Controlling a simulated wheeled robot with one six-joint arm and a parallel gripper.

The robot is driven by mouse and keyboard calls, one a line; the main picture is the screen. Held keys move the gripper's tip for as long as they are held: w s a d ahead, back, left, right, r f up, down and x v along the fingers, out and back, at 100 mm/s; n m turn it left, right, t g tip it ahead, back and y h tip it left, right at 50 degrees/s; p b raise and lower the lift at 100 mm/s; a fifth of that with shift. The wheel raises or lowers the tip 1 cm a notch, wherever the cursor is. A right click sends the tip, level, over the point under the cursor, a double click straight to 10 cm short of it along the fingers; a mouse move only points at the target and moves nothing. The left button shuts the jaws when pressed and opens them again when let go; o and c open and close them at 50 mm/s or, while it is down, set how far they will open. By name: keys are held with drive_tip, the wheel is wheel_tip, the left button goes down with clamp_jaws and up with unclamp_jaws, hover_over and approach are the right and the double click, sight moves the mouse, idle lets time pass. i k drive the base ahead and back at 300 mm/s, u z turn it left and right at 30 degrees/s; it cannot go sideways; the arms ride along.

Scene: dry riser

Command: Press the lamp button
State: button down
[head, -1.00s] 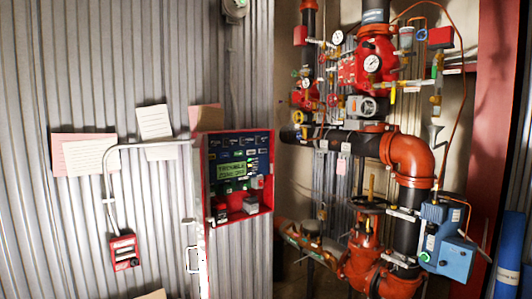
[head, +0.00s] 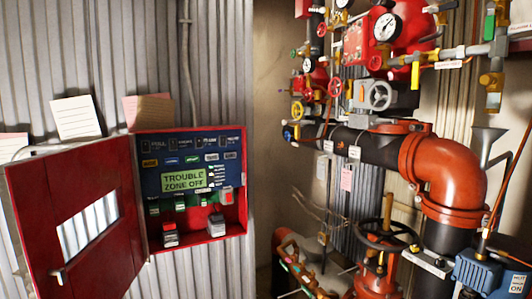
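A red alarm panel (head: 241,190) hangs on the corrugated wall with its red door (head: 88,225) swung open to the left. Its dark blue face (head: 150,183) carries a lit green screen (head: 185,181) reading "TROUBLE ZONE OFF". A row of small coloured labelled keys (head: 192,159) sits above the screen. Below are green pieces (head: 180,202), a white-and-red block (head: 169,233), a grey block (head: 216,225) and a red-topped block (head: 227,193). The labels are too small to tell which one is the lamp button. My gripper is not in view.
Red and orange pipework with gauges (head: 386,27), an orange elbow (head: 445,180) and a black handwheel (head: 387,234) fills the right side. A blue box (head: 490,277) is at the lower right. The open door projects left of the panel.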

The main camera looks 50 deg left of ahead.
sight(231, 155)
drive_tip(key=u, duration=0.2)
drive_tip(key=i, duration=0.95)
drive_tip(key=u, duration=1.15)
drive_tip(key=i, duration=0.8)
drive_tip(key=u, duration=1.1)
drive_tip(key=i, duration=0.2)
drive_tip(key=u, duration=0.05)
